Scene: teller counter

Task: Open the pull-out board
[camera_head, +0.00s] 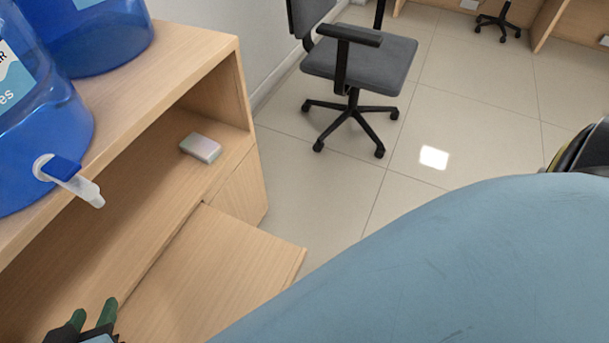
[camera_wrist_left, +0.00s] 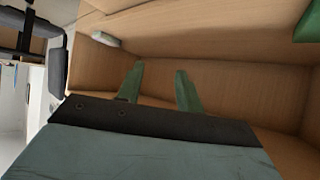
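The pull-out board (camera_head: 225,262) is a flat, light wooden panel at the front of the wooden cabinet (camera_head: 215,60). It extends out from under the open shelf, over the floor. My left gripper (camera_head: 93,313) is at the lower left of the head view, close to the board's left part. In the left wrist view its two green fingers (camera_wrist_left: 160,88) stand apart with nothing between them, facing wooden surfaces of the cabinet. I cannot tell whether a finger touches the board.
A small pale box (camera_head: 201,148) lies on the shelf. Blue water jugs (camera_head: 38,120) stand on top, one with a tap (camera_head: 75,182) jutting over the edge. A grey office chair (camera_head: 360,65) stands behind. The tiled floor (camera_head: 340,185) between is clear. My blue arm covers the lower right.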

